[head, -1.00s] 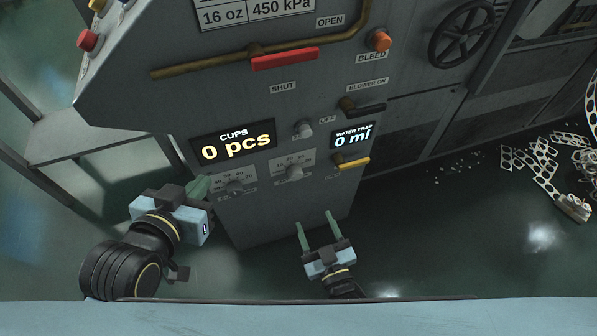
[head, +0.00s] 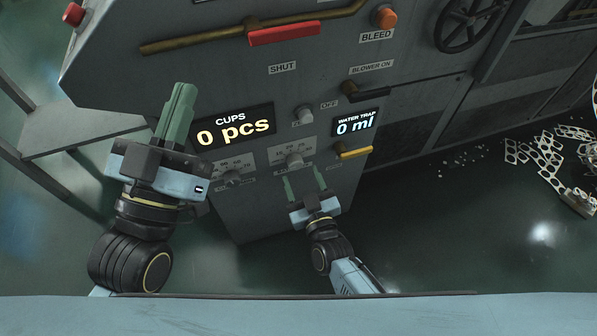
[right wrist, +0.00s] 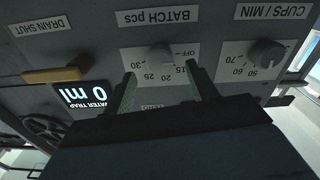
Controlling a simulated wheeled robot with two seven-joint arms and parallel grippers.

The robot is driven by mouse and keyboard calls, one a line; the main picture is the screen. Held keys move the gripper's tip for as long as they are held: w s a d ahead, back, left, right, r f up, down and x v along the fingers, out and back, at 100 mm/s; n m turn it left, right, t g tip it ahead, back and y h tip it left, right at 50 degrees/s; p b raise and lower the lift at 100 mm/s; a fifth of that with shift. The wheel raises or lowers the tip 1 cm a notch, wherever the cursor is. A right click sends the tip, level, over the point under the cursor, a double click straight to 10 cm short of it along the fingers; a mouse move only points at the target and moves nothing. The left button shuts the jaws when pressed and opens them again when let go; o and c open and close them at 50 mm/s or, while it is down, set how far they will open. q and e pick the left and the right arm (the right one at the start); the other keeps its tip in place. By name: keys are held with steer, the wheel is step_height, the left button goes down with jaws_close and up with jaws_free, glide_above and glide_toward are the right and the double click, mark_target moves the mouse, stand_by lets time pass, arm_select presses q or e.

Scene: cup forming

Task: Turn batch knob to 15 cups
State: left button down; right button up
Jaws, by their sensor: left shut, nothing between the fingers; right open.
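The batch knob (head: 294,160) is a grey dial on a white scale plate on the machine's front panel. In the right wrist view the batch knob (right wrist: 160,56) shows upside down under the label "BATCH pcs", with marks OFF, 15, 20, 25 and 30; its pointer is too dark to read. My right gripper (head: 303,176) is open just below the knob. In the right wrist view its fingers (right wrist: 161,73) stand on either side of the scale, with nothing between them. My left gripper (head: 182,88) is shut and empty, pointing up left of the display.
The cups display (head: 235,127) reads 0 pcs. The cups-per-minute knob (head: 232,178) sits left of the batch knob. A yellow drain lever (head: 355,153) and the water trap display (head: 356,125), reading 0 ml, are to the right. A small switch (head: 303,115) is above.

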mark_target(297, 166)
arm_select(q)
steer(key=shift+s+a+r+t+h+b, duration=0.1)
steer(key=shift+s+r+t+h+b, duration=0.1)
steer(key=shift+s+r+t+b, duration=0.25)
steer(key=shift+s+r+t+h+b, duration=0.15)
steer(key=shift+s+r+t+h, duration=0.1)
steer(key=shift+r+t, duration=0.4)
arm_select(e)
steer(key=shift+x, duration=1.6)
arm_select(q)
steer(key=shift+f, duration=0.15)
arm_select(e)
steer(key=c, duration=1)
